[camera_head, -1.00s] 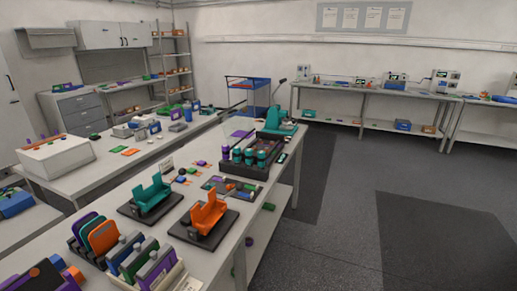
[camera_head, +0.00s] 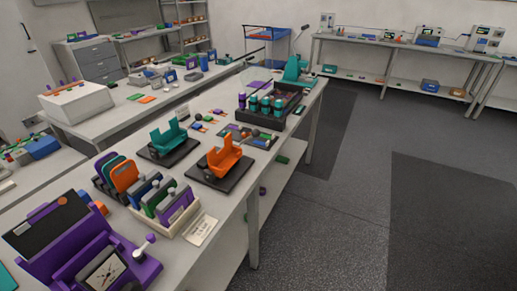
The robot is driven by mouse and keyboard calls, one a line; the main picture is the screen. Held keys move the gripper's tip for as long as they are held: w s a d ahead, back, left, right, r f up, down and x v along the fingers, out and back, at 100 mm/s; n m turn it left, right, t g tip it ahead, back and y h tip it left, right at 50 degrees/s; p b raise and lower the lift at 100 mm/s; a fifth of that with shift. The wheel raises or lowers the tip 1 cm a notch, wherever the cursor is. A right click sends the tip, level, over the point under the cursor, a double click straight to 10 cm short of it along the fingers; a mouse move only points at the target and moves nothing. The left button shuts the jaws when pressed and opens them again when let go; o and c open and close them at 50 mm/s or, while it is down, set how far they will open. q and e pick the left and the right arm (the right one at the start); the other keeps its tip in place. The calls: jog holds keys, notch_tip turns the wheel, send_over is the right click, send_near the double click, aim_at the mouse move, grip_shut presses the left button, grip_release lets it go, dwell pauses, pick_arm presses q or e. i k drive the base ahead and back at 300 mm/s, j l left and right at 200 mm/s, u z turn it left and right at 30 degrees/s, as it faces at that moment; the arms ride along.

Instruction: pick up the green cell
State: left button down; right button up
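Several upright slab-shaped pieces stand in a pale box (camera_head: 192,214) on the near bench; a green one (camera_head: 157,196) is between a blue one (camera_head: 145,187) and a purple one (camera_head: 177,206). A rack just behind holds purple, dark-green (camera_head: 112,170) and orange (camera_head: 125,176) slabs. Teal-green cylinders (camera_head: 265,106) stand in a dark tray (camera_head: 285,117) farther along the bench. I cannot tell which of these green things is the green cell. Neither of my grippers is in view.
A teal cradle (camera_head: 168,137) and an orange cradle (camera_head: 220,157) stand on dark plates mid-bench. A purple device with a dial (camera_head: 102,270) fills the lower left. The grey floor (camera_head: 345,220) right of the bench is clear.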

aim_at(150, 209)
jog(key=i+l+u, duration=0.15)
jog(key=u, duration=0.3)
jog(key=i+l+u, duration=0.25)
jog(key=u, duration=0.2)
jog(key=i+l+u, duration=0.15)
jog(key=l+u, duration=0.3)
jog(key=i+l+u, duration=0.15)
jog(key=u, duration=0.3)
jog(key=l+u, duration=0.45)
